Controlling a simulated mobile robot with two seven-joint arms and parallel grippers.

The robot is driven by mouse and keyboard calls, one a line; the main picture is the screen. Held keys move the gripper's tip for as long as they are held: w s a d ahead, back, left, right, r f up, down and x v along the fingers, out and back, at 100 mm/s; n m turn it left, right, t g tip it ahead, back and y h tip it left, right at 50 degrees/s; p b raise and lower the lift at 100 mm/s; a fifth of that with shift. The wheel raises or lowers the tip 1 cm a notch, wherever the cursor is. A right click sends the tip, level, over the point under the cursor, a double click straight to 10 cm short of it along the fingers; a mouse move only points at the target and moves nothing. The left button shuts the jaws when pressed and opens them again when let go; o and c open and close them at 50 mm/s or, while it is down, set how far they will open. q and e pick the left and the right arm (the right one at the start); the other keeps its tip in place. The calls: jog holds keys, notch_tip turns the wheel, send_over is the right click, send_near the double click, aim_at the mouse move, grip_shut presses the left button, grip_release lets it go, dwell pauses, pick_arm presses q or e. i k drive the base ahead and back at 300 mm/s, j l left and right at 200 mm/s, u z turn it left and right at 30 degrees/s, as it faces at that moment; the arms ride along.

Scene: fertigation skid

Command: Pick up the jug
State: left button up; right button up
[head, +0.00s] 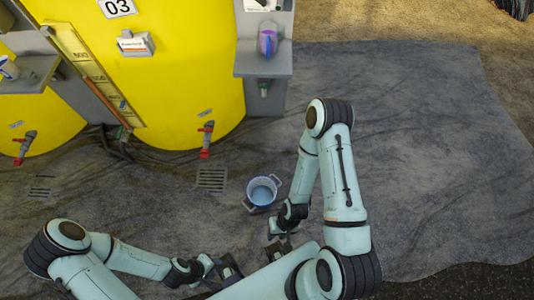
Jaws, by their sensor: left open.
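A purple and blue jug (268,41) stands upright on a grey shelf (262,68) at the front of the yellow tank, at the top of the head view. My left gripper (222,267) is open at the bottom of the view, low and far from the jug. My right gripper (279,238) is below the bucket in the picture, also well away from the jug. Its fingers are small and dark, and I cannot tell whether they are apart. Neither gripper touches the jug.
A bucket (262,191) with bluish contents stands on the dark floor mat (440,130), close to my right gripper. Yellow tanks (185,85) with red taps (206,139) fill the upper left. Another side shelf (35,72) holds a small container (8,68). The mat at right is clear.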

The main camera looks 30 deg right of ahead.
aim_at(268, 31)
jog(key=k+z, duration=0.15)
jog(key=k, duration=0.25)
jog(key=k+l+z, duration=0.2)
jog(key=k, duration=0.2)
jog(key=k+l+z, duration=0.15)
jog(key=k, duration=0.25)
jog(key=u, duration=0.45)
jog(key=i+l+u, duration=0.15)
jog(key=l+u, duration=0.3)
jog(key=i+l+u, duration=0.1)
jog(key=l+u, duration=0.65)
jog(key=l, duration=0.7)
jog(key=l+u, duration=0.1)
jog(key=l, duration=0.95)
jog(key=k+l, duration=0.1)
jog(key=l, duration=1)
jog(key=u, duration=0.05)
